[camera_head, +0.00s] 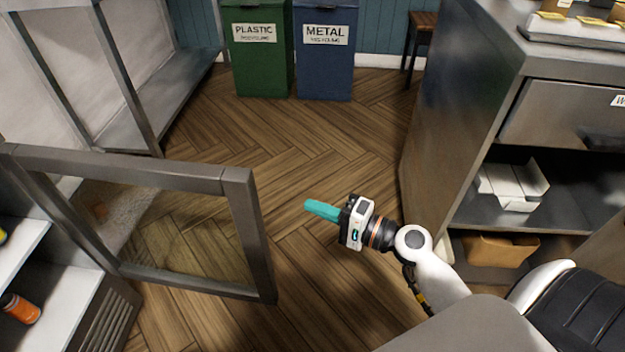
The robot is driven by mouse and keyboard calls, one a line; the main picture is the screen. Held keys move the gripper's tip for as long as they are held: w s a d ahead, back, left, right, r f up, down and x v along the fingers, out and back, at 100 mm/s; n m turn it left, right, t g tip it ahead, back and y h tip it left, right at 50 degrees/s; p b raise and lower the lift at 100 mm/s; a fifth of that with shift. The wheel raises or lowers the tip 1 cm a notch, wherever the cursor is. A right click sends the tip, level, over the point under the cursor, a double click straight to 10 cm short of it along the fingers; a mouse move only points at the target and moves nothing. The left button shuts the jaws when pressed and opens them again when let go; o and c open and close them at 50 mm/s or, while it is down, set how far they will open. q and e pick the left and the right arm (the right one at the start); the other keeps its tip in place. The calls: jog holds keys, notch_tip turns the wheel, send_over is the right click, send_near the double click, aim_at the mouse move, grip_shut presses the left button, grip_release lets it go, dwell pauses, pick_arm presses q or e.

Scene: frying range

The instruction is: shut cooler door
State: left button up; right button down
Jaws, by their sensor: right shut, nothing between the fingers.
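The cooler door (250,225) is a grey metal frame around a clear pane. It stands swung open at the lower left, its free edge pointing into the room. The cooler (75,310) is at the left edge, with white shelves and an orange-capped item (20,308) inside. My right gripper (322,210) has teal fingers that are shut and empty. It is over the floor to the right of the door's free edge, apart from it, pointing left. My left gripper is not in view.
A steel counter (440,120) with a drawer and open shelves stands at the right. A green plastic bin (258,70) and a blue metal bin (325,75) stand at the back wall. A metal-framed unit (150,110) is at upper left. The wooden floor between is clear.

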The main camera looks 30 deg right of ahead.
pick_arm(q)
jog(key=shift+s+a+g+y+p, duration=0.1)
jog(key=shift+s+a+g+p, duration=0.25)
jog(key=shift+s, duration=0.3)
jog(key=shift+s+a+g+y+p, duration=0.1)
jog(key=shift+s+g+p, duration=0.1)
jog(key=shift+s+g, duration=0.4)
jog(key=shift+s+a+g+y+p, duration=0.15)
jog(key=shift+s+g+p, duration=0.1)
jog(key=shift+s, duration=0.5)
pick_arm(e)
jog(key=w+a, duration=0.5)
jog(key=a, duration=0.2)
jog(key=shift+w+a+r, duration=0.15)
jog(key=shift+a, duration=0.15)
